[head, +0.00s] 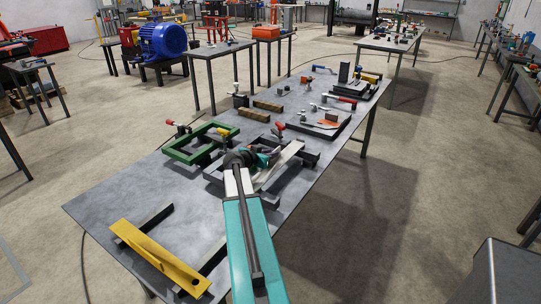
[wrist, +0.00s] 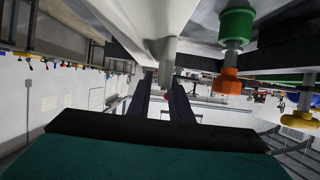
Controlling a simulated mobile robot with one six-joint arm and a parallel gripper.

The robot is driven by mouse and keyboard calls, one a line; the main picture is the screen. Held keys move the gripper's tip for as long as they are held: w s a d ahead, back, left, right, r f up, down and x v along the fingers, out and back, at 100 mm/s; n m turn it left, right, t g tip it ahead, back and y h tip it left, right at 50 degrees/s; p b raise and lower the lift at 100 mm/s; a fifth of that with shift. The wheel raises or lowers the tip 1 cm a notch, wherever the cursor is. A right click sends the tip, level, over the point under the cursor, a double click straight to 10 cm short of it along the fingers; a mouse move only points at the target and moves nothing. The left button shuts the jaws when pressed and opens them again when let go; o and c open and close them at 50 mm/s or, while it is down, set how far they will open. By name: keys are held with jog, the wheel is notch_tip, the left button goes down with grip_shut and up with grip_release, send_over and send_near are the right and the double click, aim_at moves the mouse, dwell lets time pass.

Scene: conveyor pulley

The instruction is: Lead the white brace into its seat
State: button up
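The white brace (head: 280,166) is a long pale strip lying slantwise over a dark frame (head: 310,158) on the near table. I cannot tell whether it rests in the frame or is held above it. My gripper (head: 263,157) is at the brace's left side, partly hidden by my own arm. In the wrist view a broad pale surface, likely the brace (wrist: 150,18), fills the top. A grey post (wrist: 168,58) hangs from it toward the tips of my two dark fingers (wrist: 163,85). The fingers stand apart; whether they press on the post is unclear.
A green frame (head: 197,158) lies left of the dark frame. A yellow bar (head: 160,257) lies across dark rails at the table's near end. Wooden blocks (head: 252,113) and red-handled clamps stand farther back. Green-and-orange fittings (wrist: 232,55) show close by, right of my fingers. Bare tabletop lies at near left.

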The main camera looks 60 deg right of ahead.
jog(key=shift+b+v, duration=0.95)
jog(key=shift+v, duration=0.55)
dwell(0.5)
jog(key=shift+o, duration=0.2)
jog(key=o, duration=0.5)
jog(key=shift+f, duration=0.15)
jog(key=o, duration=0.8)
jog(key=shift+o, duration=0.5)
jog(key=o, duration=0.6)
